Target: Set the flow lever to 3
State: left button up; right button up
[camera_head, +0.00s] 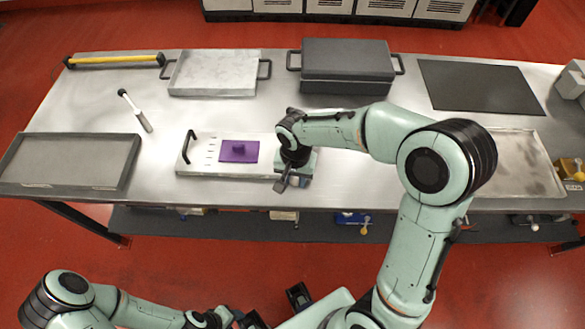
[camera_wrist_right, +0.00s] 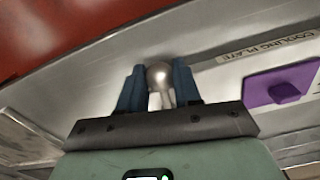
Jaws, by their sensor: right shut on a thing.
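The cooling plate (camera_head: 228,171) is a pale, low board near the table's front edge, with a purple block (camera_head: 239,150) on it. In the right wrist view its label (camera_wrist_right: 265,48) reads "COOLING PLATE". My right gripper (camera_wrist_right: 159,82) has its two blue fingers on either side of a silver ball knob (camera_wrist_right: 158,73) on a pale stem, seemingly the flow lever, and is shut on it. In the head view my right arm covers the knob at the board's right end. The lever's setting cannot be read. My left gripper (camera_head: 240,319) is low, partly cut off, away from the table.
A black bar handle (camera_head: 187,146) stands at the board's left end. Trays (camera_head: 75,161), a lidded grey box (camera_head: 346,67), a black mat (camera_head: 480,86) and a white-and-black tool (camera_head: 135,111) lie around. The table is bare between the left tray and the board.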

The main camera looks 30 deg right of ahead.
jog(key=shift+s+d+n, duration=0.55)
jog(key=shift+d+n, duration=0.2)
jog(key=shift+n, duration=0.55)
jog(key=shift+s+d+n, duration=0.15)
jog(key=shift+d+n, duration=0.2)
jog(key=shift+n, duration=0.15)
jog(key=shift+s+d+n, duration=0.2)
jog(key=shift+d+n, duration=0.3)
jog(key=shift+n, duration=0.2)
jog(key=shift+d, duration=0.1)
jog(key=shift+s+d+n+p, duration=0.1)
jog(key=shift+d+n+p, duration=0.1)
jog(key=shift+d+n, duration=0.35)
jog(key=shift+s+d+n+p, duration=0.1)
jog(key=shift+d+n+p, duration=0.1)
jog(key=shift+n, duration=0.55)
jog(key=shift+d, duration=0.1)
